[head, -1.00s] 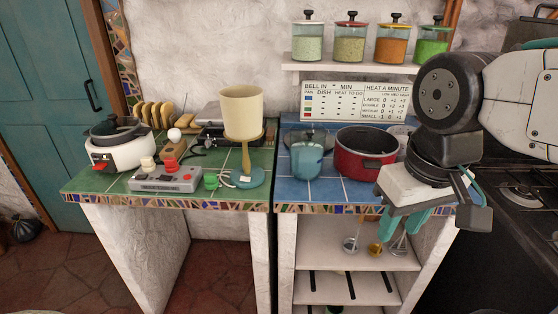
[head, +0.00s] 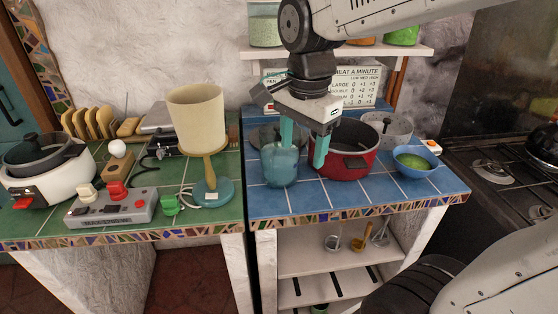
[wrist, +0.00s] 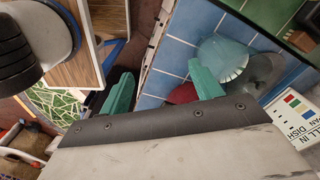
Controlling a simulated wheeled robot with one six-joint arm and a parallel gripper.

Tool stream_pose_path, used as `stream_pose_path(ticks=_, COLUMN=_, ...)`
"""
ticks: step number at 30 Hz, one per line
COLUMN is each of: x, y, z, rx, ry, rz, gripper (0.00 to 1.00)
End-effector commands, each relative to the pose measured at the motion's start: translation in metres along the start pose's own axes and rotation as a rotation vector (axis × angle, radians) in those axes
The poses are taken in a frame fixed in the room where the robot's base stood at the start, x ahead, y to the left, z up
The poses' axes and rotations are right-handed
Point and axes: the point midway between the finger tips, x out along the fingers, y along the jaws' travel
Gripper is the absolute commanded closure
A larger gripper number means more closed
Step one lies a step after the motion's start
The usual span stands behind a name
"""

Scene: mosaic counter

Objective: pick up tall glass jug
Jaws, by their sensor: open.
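The glass jug (head: 281,167), pale blue and see-through, stands upright near the left side of the blue-tiled counter. It also shows in the wrist view (wrist: 221,62), up and right of the jaws. My gripper (head: 303,154) points down over the blue counter with its teal fingers apart and nothing between them. In the head view the left finger overlaps the jug's top and the right finger overlaps the red pot. I cannot tell whether either finger touches. In the wrist view both fingers (wrist: 162,85) show, with the jug beyond the right one.
The red pot (head: 348,161) stands close right of the jug. A blue bowl (head: 416,172) with green contents and a grey pot (head: 390,128) are farther right. A jar shelf (head: 395,51) hangs behind.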

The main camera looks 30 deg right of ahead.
Motion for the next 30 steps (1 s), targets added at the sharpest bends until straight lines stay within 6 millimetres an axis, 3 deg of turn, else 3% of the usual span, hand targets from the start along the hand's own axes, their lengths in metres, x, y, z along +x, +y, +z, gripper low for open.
stream_pose_path(ticks=1, x=0.005, y=-0.017, z=-0.002, rx=0.141, ry=-0.003, rz=0.014, gripper=0.36)
stream_pose_path(ticks=6, x=0.018, y=-0.064, z=-0.009, rx=0.606, ry=0.001, rz=0.037, gripper=0.36)
stream_pose_path(ticks=12, x=0.030, y=-0.092, z=-0.013, rx=0.912, ry=0.008, rz=0.048, gripper=0.36)
stream_pose_path(ticks=17, x=0.038, y=-0.099, z=-0.013, rx=0.992, ry=0.012, rz=0.053, gripper=0.36)
stream_pose_path(ticks=30, x=0.094, y=-0.098, z=-0.019, rx=0.999, ry=0.012, rz=0.055, gripper=0.36)
